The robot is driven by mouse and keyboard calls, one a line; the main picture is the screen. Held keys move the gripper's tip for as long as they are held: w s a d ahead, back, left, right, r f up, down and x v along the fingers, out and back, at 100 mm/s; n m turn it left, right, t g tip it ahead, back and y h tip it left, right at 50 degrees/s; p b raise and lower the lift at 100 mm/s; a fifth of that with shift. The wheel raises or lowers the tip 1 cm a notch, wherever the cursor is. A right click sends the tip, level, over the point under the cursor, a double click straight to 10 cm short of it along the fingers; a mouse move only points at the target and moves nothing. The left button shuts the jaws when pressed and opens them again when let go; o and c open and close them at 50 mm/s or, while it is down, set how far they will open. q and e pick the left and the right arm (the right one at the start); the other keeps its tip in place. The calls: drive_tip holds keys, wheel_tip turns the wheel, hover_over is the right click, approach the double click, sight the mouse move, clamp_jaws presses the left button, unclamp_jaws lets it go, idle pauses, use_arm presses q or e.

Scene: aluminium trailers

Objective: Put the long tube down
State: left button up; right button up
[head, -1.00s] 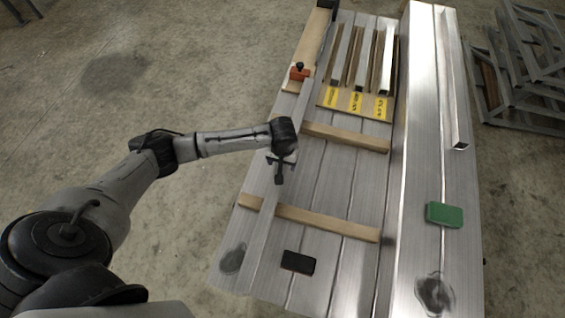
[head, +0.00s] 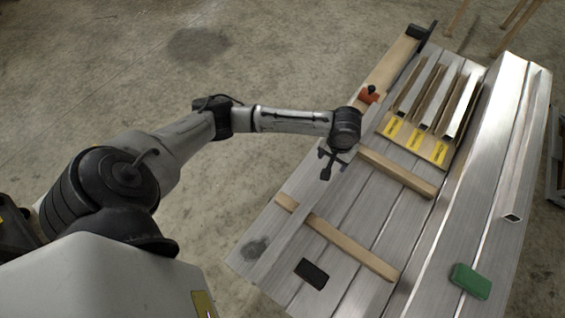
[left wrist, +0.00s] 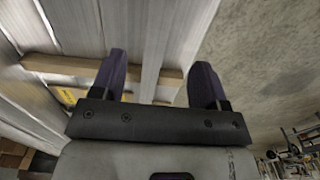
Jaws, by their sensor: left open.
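The long tube (head: 288,231) is a bare grey metal bar lying lengthwise along the left side of the metal trailer bed, across the wooden battens. My left gripper (head: 327,168) is above the tube, between the two nearer battens. In the left wrist view my left gripper (left wrist: 158,78) is open, its two dark fingers spread apart. A grey strip that looks like the tube (left wrist: 158,55) runs through the gap between them. Its far part is hidden behind my wrist in the head view. My right gripper is not in view.
Wooden battens (head: 350,248) cross the bed. An orange clamp (head: 369,95) sits at the far left edge. A black block (head: 312,273) and a green block (head: 470,281) lie near the front. Another tube (head: 522,165) lies at right.

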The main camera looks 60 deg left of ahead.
use_arm(q)
drive_tip(key=s+d+f+m+t+h, duration=0.1)
drive_tip(key=s+d+f+m, duration=0.2)
drive_tip(key=s+d, duration=0.35)
drive_tip(key=s+d+f+m+t+h, duration=0.1)
drive_tip(key=s+d+f+m, duration=0.2)
drive_tip(key=s+d, duration=0.35)
drive_tip(key=s+a+r+m+t+y, duration=0.1)
drive_tip(key=s+a, duration=0.4)
drive_tip(key=s, duration=0.7)
drive_tip(key=shift+s+a+r+t+y, duration=0.2)
drive_tip(key=shift+s+r+t+y, duration=0.1)
drive_tip(key=shift+r+y, duration=0.15)
